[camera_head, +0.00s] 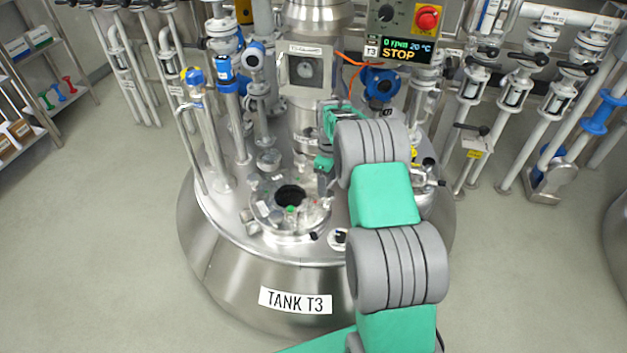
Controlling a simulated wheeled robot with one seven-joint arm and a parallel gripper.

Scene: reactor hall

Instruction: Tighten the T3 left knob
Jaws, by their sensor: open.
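Tank T3 (262,262) is a wide steel vessel with a "TANK T3" label on its front. On its top is a round flanged hatch (268,222) with a dark opening in the middle. Several small fittings sit around the hatch rim, one of them green (291,211). Which of them is the left knob is too small to tell. My gripper (323,186) points down beside the hatch's right rear edge, over the tank top. It is open. Its fingertips are small and partly unclear, and I see nothing between them. My arm hides the tank top to the right.
A control box (405,22) with a red button and a "STOP" display (405,50) stands behind. A steel agitator column (303,75) rises close behind my gripper. Upright pipes (213,140) stand left of the hatch. Valve pipework lines the back. The floor (110,250) at left is clear.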

